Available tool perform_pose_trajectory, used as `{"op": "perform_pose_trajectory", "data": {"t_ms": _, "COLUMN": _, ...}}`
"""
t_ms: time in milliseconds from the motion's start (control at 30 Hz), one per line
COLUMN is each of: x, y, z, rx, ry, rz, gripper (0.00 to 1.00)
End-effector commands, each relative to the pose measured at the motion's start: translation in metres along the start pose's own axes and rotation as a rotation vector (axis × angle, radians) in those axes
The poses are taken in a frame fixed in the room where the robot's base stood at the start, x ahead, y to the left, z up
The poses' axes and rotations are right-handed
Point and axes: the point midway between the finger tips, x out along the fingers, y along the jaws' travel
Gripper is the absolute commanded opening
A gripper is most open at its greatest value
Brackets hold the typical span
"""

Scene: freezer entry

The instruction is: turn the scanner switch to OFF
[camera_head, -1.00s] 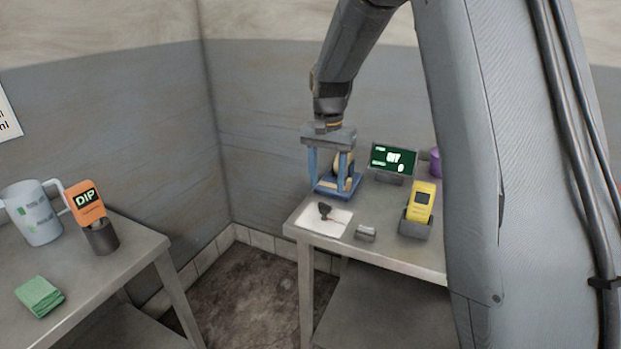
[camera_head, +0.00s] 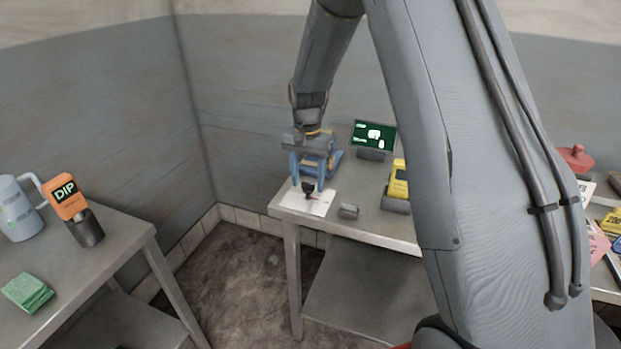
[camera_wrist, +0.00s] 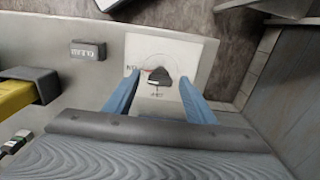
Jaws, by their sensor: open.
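The scanner switch is a black knob (camera_head: 308,189) on a white plate (camera_head: 321,206) at the near left corner of the metal table. My gripper (camera_head: 307,182) is open, pointing down at the knob. In the wrist view its blue fingers lie on either side of the knob, apart from it. I cannot tell whether the tips reach down to its height, or which setting it points to.
A small metal block (camera_head: 348,211) lies right of the plate. A yellow scanner (camera_head: 399,178) stands in a dark holder, partly hidden by my arm. A green screen (camera_head: 374,136) stands behind. A second table (camera_head: 120,240) on the left holds a jug and an orange DIP device.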

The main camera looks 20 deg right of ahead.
Motion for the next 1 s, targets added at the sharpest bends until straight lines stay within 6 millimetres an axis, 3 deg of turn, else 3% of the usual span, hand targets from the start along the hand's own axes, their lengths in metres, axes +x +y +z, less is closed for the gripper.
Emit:
{"op": "perform_pose_trajectory", "data": {"t_ms": 67, "x": -0.0001, "y": 0.0003, "z": -0.0003, "rx": 0.001, "ry": 0.0, "rz": 0.0, "gripper": 0.48}}
{"op": "perform_pose_trajectory", "data": {"t_ms": 300, "x": -0.0003, "y": 0.0009, "z": -0.0006, "rx": 0.001, "ry": 0.0, "rz": 0.0, "gripper": 0.09}}
{"op": "perform_pose_trajectory", "data": {"t_ms": 367, "x": -0.0004, "y": 0.0074, "z": -0.0053, "rx": 0.004, "ry": 0.0, "rz": 0.0, "gripper": 0.09}}
{"op": "perform_pose_trajectory", "data": {"t_ms": 667, "x": -0.0001, "y": 0.0034, "z": -0.0017, "rx": -0.047, "ry": -0.001, "rz": 0.002, "gripper": 0.09}}
{"op": "perform_pose_trajectory", "data": {"t_ms": 1000, "x": 0.0, "y": 0.0023, "z": -0.0005, "rx": -0.288, "ry": -0.002, "rz": 0.003, "gripper": 0.09}}
